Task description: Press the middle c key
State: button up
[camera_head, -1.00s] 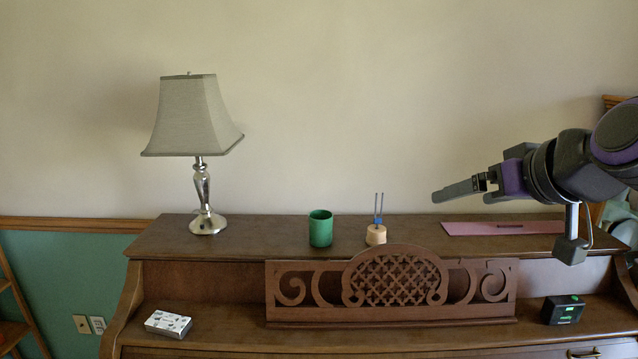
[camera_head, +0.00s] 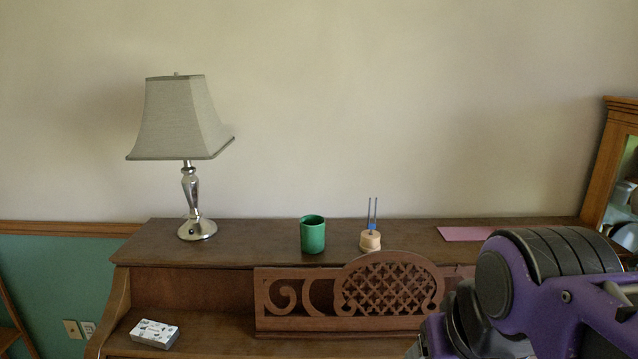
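The upright piano (camera_head: 200,277) shows only its top and upper front. No keys are in view, so the middle C key cannot be seen. My purple and black arm fills the lower right of the head view and covers the right part of the piano front. My gripper is out of view, below the frame or hidden by the arm.
On the piano top stand a lamp (camera_head: 190,200), a green cup (camera_head: 312,235), a tuning fork on a wooden base (camera_head: 370,240) and a pink sheet (camera_head: 465,234). A carved music stand (camera_head: 300,322) and a small patterned box (camera_head: 154,333) sit lower. A mirror frame (camera_head: 612,170) is at right.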

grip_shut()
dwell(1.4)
